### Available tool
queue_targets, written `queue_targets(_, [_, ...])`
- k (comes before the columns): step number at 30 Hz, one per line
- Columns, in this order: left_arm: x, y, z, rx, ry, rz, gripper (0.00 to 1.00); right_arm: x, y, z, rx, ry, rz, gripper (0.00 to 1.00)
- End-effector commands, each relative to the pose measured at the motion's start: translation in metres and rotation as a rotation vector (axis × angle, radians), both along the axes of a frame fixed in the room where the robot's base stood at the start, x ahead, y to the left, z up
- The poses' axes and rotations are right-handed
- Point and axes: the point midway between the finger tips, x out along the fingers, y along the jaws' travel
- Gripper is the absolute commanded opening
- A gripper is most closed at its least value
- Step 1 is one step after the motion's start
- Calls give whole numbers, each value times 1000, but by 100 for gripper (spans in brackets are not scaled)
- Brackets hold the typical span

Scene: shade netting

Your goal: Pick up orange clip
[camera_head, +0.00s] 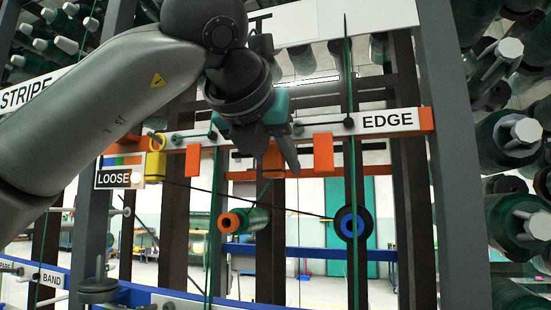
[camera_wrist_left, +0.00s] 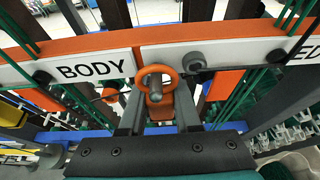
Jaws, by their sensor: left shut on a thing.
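The orange clip (camera_wrist_left: 155,106) with a ring (camera_wrist_left: 157,78) on top sits between the two fingers of my left gripper (camera_wrist_left: 158,98) in the left wrist view. The fingers are shut on it, right in front of the rail with the BODY label (camera_wrist_left: 95,68). In the head view the left gripper (camera_head: 273,153) reaches down to the orange rail, and the clip (camera_head: 271,163) is partly hidden by the fingers. I cannot tell whether the clip still touches the rail. My right gripper is not in view.
Two other orange pieces (camera_head: 193,161) (camera_head: 323,152) hang from the rail on either side. The EDGE label (camera_head: 388,121) is at its right end. A yellow ring piece (camera_head: 156,158) and a LOOSE sign (camera_head: 117,178) are at left. Taut green cords (camera_head: 352,215) and grey posts (camera_head: 446,160) stand close by.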

Motion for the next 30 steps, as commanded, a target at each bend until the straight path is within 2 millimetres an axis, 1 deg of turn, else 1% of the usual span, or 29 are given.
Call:
queue_targets(4, [0, 0, 3, -1, -1, 0, 0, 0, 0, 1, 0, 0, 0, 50])
queue_targets(7, [0, 0, 8, -1, -1, 1, 0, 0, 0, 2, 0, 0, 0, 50])
queue_targets(11, [-17, 5, 6, 0, -3, -1, 0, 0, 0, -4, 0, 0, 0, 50])
queue_targets(17, [-56, 19, 6, 0, -5, -1, 0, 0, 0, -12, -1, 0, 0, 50])
queue_targets(21, [-90, 30, 5, 1, -7, 1, 0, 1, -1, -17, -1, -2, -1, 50])
queue_targets(24, [-116, 38, 6, 0, -6, 0, 0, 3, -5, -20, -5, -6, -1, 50])
queue_targets(27, [-137, 45, 6, -1, -5, 2, 0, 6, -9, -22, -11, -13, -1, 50])
queue_targets(30, [-153, 50, 6, -1, -4, 1, 0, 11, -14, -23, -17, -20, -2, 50])
